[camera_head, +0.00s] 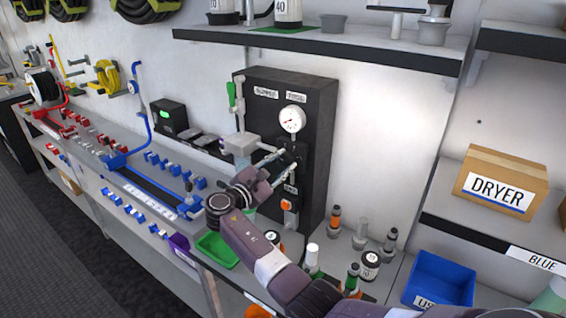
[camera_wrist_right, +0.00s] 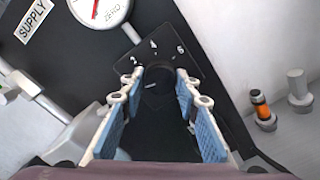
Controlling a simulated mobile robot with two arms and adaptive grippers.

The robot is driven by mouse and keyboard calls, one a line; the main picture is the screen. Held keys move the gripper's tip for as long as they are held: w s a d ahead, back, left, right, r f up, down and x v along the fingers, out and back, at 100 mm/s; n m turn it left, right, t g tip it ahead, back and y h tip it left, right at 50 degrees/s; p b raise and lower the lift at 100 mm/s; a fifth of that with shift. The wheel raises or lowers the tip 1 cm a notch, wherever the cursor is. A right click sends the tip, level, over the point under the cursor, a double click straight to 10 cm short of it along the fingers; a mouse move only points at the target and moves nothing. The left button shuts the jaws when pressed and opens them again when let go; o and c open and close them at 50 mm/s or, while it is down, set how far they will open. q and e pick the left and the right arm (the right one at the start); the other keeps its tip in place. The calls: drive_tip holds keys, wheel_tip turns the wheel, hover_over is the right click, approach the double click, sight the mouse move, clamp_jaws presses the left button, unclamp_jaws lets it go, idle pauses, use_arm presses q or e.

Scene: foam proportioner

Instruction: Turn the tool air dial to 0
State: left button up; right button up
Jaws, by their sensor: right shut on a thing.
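The tool air dial (camera_wrist_right: 158,78) is a dark round knob on a black plate with small white numerals around its top edge. In the right wrist view its upper part shows between the fingertips. My right gripper (camera_wrist_right: 158,90) is shut on the dial, with one finger on each side of it. In the head view my right gripper (camera_head: 286,158) reaches the front of the black panel (camera_head: 320,135) and mostly hides the dial. A round white gauge (camera_head: 292,118) with a red needle sits above the dial. My left gripper is not in view.
A green lever (camera_head: 232,93) stands at the panel's left. An orange-marked fitting (camera_head: 286,205) is below the dial. Bottles and small fittings (camera_head: 361,232) stand on the bench to the right, near a blue bin (camera_head: 440,281). A shelf (camera_head: 330,44) runs above the panel.

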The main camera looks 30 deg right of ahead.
drive_tip(key=o, duration=1.2)
drive_tip(key=shift+a+f, duration=0.1)
drive_tip(key=shift+c, duration=0.2)
drive_tip(key=v, duration=1.2)
drive_tip(key=shift+w, duration=0.1)
